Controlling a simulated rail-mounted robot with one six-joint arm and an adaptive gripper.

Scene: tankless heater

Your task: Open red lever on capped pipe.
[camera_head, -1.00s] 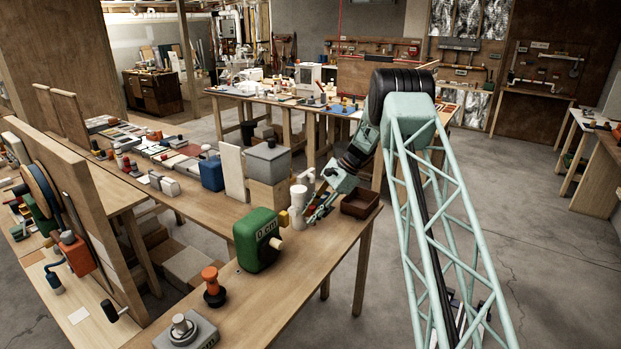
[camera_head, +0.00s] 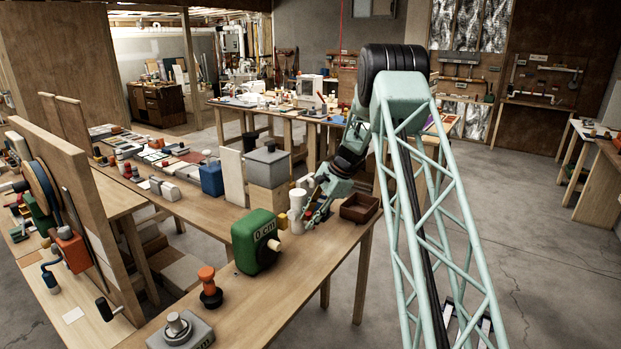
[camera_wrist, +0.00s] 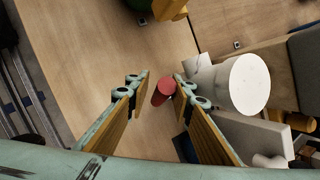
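The white capped pipe (camera_head: 297,207) stands on the near wooden table, close to its right end; in the wrist view its round white cap (camera_wrist: 248,84) is right of my gripper. The red lever (camera_wrist: 163,92) shows in the wrist view as a short red cylinder left of the pipe. Whether a finger touches the lever cannot be told.
A green box marked "0 cm" (camera_head: 252,243) stands nearer on the table. A grey box (camera_head: 268,163) on a wooden block is behind the pipe. A brown open tray (camera_head: 360,208) lies right of my gripper. Bare tabletop shows below the fingers in the wrist view.

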